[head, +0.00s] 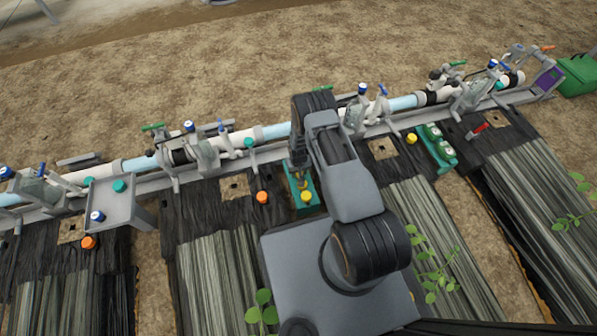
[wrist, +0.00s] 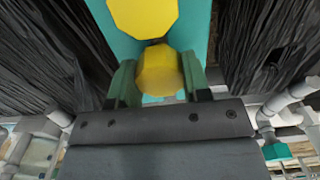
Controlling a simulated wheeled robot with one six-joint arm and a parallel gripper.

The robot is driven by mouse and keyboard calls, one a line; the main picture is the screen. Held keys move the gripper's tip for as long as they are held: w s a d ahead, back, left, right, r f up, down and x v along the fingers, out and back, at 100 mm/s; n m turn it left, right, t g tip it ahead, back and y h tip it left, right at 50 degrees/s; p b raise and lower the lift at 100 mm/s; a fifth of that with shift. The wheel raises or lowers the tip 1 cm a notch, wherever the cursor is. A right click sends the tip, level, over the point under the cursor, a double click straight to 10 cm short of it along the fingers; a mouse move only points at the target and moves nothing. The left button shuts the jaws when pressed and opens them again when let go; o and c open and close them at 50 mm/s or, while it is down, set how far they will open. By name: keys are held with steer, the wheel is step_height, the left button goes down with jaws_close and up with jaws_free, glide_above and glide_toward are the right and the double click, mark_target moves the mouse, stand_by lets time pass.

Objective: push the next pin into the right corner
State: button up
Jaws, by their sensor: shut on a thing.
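My gripper (head: 299,166) is low over a narrow teal tray (head: 313,203) between two black-covered beds. In the wrist view my gripper (wrist: 157,72) has its two dark green fingers on either side of a yellow pin head (wrist: 158,76) and is shut on it. A second yellow pin head (wrist: 143,14) lies just beyond, over the teal tray (wrist: 105,22). One yellow head (head: 306,196) shows in the tray in the head view. The pins' shafts are hidden. Tan square plates with a dark hole lie on the beds, one left (head: 234,187) and one right (head: 383,148).
A grey rail with pipes and valves (head: 235,138) runs behind the tray. An orange knob (head: 262,197) lies left of it, a yellow one (head: 411,138) to the right. A green tray (head: 436,147) and a red-handled tool (head: 477,131) lie farther right.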

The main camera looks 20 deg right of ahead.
steer(key=shift+r+p, duration=1.45)
steer(key=shift+r, duration=1.05)
